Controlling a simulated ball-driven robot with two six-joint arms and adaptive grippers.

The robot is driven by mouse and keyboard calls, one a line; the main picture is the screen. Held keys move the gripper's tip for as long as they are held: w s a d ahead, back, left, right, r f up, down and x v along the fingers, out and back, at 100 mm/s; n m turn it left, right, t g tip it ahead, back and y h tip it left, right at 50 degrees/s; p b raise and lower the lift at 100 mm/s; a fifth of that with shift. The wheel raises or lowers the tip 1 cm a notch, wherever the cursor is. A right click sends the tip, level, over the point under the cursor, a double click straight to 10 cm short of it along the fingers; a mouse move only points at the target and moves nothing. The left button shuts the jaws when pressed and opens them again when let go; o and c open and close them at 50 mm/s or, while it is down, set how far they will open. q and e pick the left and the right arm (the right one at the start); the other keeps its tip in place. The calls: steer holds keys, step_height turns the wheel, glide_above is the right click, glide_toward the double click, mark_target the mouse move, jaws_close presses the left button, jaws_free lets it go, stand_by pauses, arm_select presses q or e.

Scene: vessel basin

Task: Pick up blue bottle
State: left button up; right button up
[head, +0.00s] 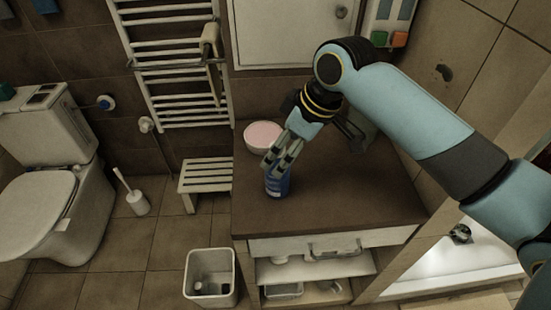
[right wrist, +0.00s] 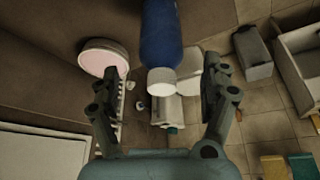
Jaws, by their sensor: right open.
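A blue bottle (head: 277,185) stands on the brown countertop near its left front part. Its upper part is hidden behind my right gripper (head: 273,164) in the head view. In the right wrist view the blue bottle (right wrist: 162,38) with its white cap (right wrist: 161,78) shows between and beyond the open fingers of my right gripper (right wrist: 166,84). The fingers stand apart on either side of the cap's line, and I cannot tell whether they touch the bottle. My left gripper is not in view.
A pink-and-white bowl (head: 263,136) sits on the countertop (head: 330,205) just behind the bottle; it also shows in the right wrist view (right wrist: 103,58). A dark object (head: 362,128) stands behind my right wrist. A white bin (head: 209,276) and slatted stool (head: 205,178) stand left of the counter.

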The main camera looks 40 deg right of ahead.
mark_target(276, 188)
steer(key=shift+w+a+f, duration=0.2)
steer(key=shift+w+f, duration=0.25)
steer(key=shift+f, duration=0.2)
steer(key=p+x, duration=0.1)
steer(key=x, duration=0.3)
steer(key=shift+w+a+f, duration=0.25)
steer(key=shift+w, duration=0.05)
steer(key=c, duration=1.4)
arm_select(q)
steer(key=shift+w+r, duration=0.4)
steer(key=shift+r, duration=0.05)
arm_select(e)
steer(key=shift+c, duration=0.2)
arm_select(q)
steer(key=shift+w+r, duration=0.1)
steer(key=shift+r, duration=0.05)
arm_select(e)
steer(key=shift+r, duration=0.15)
